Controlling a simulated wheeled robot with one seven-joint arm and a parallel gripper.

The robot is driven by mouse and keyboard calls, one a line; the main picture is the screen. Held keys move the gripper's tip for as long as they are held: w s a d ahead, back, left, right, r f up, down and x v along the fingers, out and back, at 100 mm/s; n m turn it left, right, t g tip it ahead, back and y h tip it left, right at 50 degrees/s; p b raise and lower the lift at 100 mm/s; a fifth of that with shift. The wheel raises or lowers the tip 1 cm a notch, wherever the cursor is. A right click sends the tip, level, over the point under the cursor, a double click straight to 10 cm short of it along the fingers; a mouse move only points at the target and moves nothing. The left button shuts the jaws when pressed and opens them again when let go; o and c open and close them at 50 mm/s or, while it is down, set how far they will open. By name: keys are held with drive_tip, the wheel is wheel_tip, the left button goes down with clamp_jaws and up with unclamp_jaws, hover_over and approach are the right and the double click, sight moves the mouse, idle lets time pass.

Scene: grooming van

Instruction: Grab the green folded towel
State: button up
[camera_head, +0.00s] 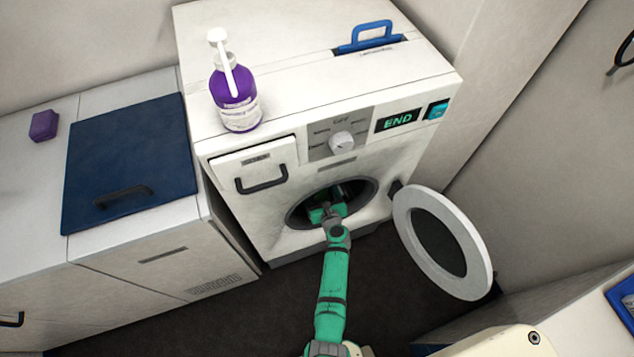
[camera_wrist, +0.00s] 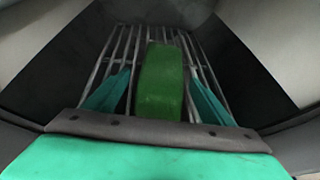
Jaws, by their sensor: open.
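The green folded towel (camera_wrist: 160,82) lies on metal bars inside the washing machine drum, in the middle of the wrist view. It is a dark green block, longer away from me than it is wide. My gripper (camera_wrist: 158,98) is open, with one teal finger to the left of the towel and one to the right. Whether the fingers touch it I cannot tell. In the head view my gripper (camera_head: 326,212) is inside the round door opening, and the towel cannot be made out there.
The washing machine (camera_head: 290,160) has its round door (camera_head: 408,219) swung open to the right. A purple pump bottle (camera_head: 236,98) stands on top. A cabinet with a dark blue lid (camera_head: 135,150) and a purple block (camera_head: 44,125) is at left. The drum walls close in around my gripper.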

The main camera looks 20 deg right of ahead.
drive_tip(key=shift+w, duration=0.15)
drive_tip(key=shift+c, duration=0.7)
drive_tip(key=shift+a, duration=0.1)
drive_tip(key=c, duration=1)
drive_tip(key=shift+r, duration=0.1)
